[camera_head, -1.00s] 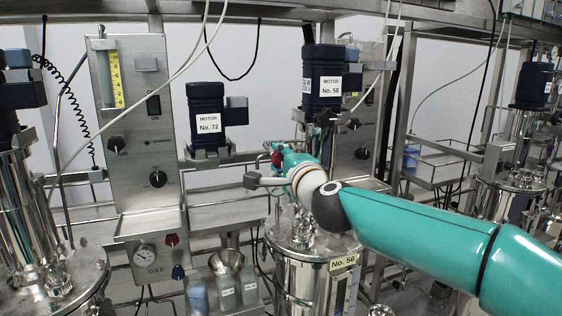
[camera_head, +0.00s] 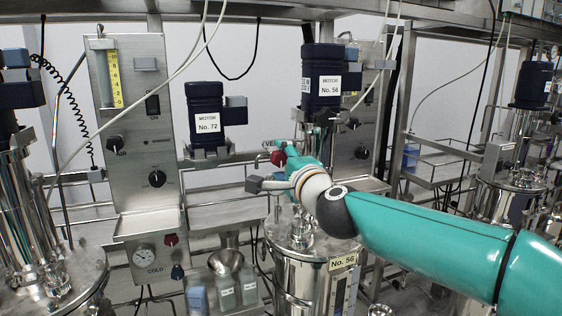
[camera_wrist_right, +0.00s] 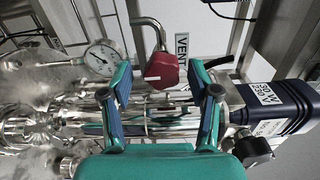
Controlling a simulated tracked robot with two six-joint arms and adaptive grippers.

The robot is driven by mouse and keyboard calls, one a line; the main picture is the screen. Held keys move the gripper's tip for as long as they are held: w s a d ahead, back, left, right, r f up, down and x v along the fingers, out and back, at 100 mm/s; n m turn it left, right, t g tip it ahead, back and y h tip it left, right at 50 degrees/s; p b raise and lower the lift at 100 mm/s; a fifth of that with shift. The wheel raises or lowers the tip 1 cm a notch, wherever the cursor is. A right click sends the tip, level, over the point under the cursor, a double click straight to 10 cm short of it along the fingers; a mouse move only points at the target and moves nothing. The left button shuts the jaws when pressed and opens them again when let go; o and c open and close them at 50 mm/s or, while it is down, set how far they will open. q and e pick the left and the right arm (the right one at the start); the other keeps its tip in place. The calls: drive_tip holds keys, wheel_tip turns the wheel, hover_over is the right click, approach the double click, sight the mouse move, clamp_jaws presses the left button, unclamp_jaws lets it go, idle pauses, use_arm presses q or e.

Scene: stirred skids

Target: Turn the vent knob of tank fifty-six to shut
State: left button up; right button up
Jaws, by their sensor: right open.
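The vent knob is red; it shows small in the head view (camera_head: 277,157) and larger in the right wrist view (camera_wrist_right: 161,70), beside a label reading VENT (camera_wrist_right: 182,50). Tank fifty-six (camera_head: 300,265) is a shiny steel vessel with a No. 56 label, below the motor marked No. 56 (camera_head: 322,82). My right gripper (camera_wrist_right: 160,75) is open, its two fingers apart on either side of the knob in the wrist view. I cannot tell whether they are level with it or short of it. In the head view my right gripper (camera_head: 289,150) is small and partly hidden by its wrist. My left gripper is not in view.
A round gauge (camera_wrist_right: 102,58) and steel pipes lie near the knob. The No. 72 motor (camera_head: 205,115) and a steel control panel (camera_head: 140,130) stand to the left. Bottles and a funnel (camera_head: 226,262) sit left of the tank. A thin pale cable hangs across the front.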

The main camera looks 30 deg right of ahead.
drive_tip(key=v, duration=1)
drive_tip(key=shift+s, duration=0.3)
drive_tip(key=shift+f, duration=0.1)
